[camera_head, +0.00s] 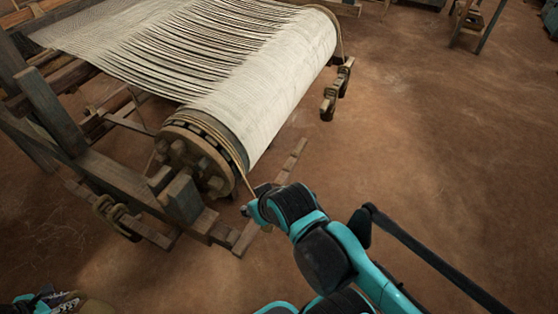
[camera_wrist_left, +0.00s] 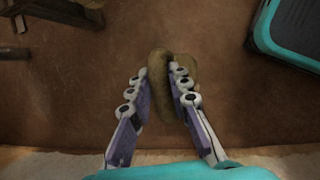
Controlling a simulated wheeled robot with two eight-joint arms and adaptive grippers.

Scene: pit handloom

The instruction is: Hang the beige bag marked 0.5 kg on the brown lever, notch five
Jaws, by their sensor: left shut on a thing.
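My left gripper (camera_head: 66,303) is at the bottom left edge of the head view, shut on a beige-brown bag (camera_head: 96,307), which is partly cut off by the frame. In the left wrist view the bag (camera_wrist_left: 158,75) is pinched between the two fingers of the gripper (camera_wrist_left: 165,88), above bare floor. No weight marking can be read. A long brown wooden bar (camera_head: 290,160), likely the lever, slants below the near end of the cloth beam; its notches are too small to count. My right gripper (camera_head: 249,208) is beside this bar; its fingers cannot be made out.
The loom's white warp roll (camera_head: 275,80) and dark timber frame (camera_head: 115,175) fill the upper left. A rope (camera_head: 244,175) runs down from the roll's end. A wooden piece (camera_head: 330,95) hangs at its far end.

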